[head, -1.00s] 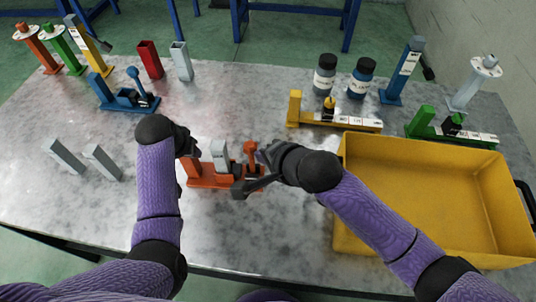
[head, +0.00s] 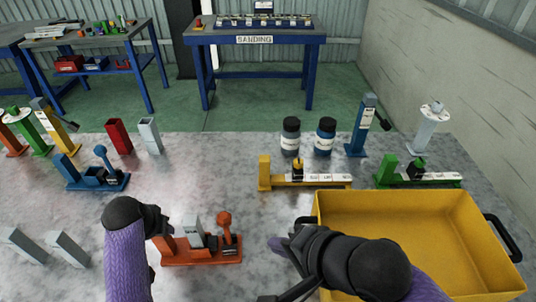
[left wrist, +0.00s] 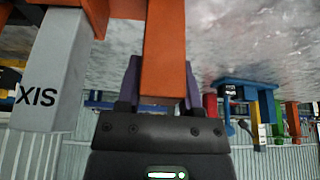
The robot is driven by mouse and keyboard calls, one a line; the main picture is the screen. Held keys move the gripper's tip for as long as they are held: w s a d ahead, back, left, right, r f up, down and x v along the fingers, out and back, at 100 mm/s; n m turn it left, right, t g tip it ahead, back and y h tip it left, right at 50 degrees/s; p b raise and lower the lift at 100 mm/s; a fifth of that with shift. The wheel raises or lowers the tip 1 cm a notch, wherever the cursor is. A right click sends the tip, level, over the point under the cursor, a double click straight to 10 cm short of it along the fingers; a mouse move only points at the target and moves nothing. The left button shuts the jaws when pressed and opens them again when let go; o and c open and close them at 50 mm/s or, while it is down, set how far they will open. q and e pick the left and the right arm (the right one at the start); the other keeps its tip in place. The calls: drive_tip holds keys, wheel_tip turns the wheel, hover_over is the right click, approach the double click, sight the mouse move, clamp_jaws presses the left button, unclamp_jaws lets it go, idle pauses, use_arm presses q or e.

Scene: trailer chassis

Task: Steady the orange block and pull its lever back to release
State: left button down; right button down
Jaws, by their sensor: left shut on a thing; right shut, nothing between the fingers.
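The orange block (head: 215,256) lies on the grey tabletop in front of me, with an orange upright at its left end. Its orange ball-topped lever (head: 225,220) stands near upright at the right end. A grey piece (head: 195,230) stands in the block beside the lever. My left gripper (head: 165,236) is shut on the orange upright; the left wrist view shows that upright (left wrist: 163,45) between the two fingers. The grey piece (left wrist: 50,70) there shows the letters "XIS". My right gripper (head: 283,248) is shut and empty, right of the lever and apart from it.
A yellow bin (head: 410,215) stands close on the right. A yellow block (head: 310,181), green block (head: 425,181) and blue block (head: 95,181) lie farther back. Two bottles (head: 290,138) stand behind. Two grey pieces (head: 68,248) lie at left.

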use_arm(q)
unclamp_jaws()
drive_tip(key=p+v, duration=0.8)
drive_tip(key=p, duration=0.3)
idle(0.3)
drive_tip(key=v, duration=1.2)
